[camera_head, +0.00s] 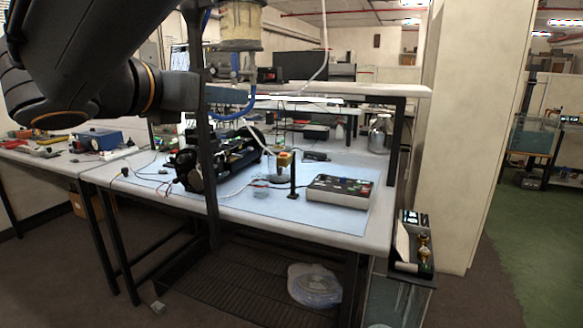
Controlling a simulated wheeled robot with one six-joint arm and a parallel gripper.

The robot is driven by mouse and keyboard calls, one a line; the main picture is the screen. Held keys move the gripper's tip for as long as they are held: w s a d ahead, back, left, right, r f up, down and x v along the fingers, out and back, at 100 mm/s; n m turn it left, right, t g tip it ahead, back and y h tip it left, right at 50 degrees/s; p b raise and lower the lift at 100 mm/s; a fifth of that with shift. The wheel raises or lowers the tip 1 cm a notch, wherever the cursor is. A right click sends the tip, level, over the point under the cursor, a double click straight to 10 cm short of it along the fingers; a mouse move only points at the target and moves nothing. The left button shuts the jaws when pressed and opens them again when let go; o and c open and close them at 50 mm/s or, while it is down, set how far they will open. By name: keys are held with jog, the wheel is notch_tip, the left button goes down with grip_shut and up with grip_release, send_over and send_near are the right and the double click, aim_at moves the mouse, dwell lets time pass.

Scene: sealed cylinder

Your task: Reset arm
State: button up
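My dark arm with orange rings fills the upper left of the head view. Its end reaches right to a grey block, where my gripper (228,94) seems to be, beside a dark upright post (206,160). The fingers cannot be made out clearly, so I cannot tell whether they are open or shut. A weathered yellow-grey cylinder (240,25) shows above that spot, with a blue hose near it. I cannot tell whether the gripper touches the cylinder or the post.
A workbench (330,222) carries a black machine (225,157) and a button panel (340,190). A side bench (60,150) stands left, with a blue box (98,139). A pale pillar (462,140) stands right. A clear bag (314,285) lies under the bench. Floor is open at lower left.

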jog(key=d+f+m+g, duration=1)
jog(key=d+f, duration=1)
jog(key=f, duration=0.4)
jog(key=s+d+f+m+g+y, duration=0.1)
jog(key=s+d+f+m+y, duration=0.2)
jog(key=s+d+f+m, duration=0.2)
jog(key=s+d+f+m+g+y, duration=0.2)
jog(key=s+d+f+m+y, duration=0.2)
jog(key=f+m, duration=0.7)
jog(key=s+d+m, duration=0.2)
jog(key=s+m, duration=0.1)
jog(key=m, duration=0.1)
jog(key=shift+d+g, duration=0.15)
jog(key=shift+g, duration=0.15)
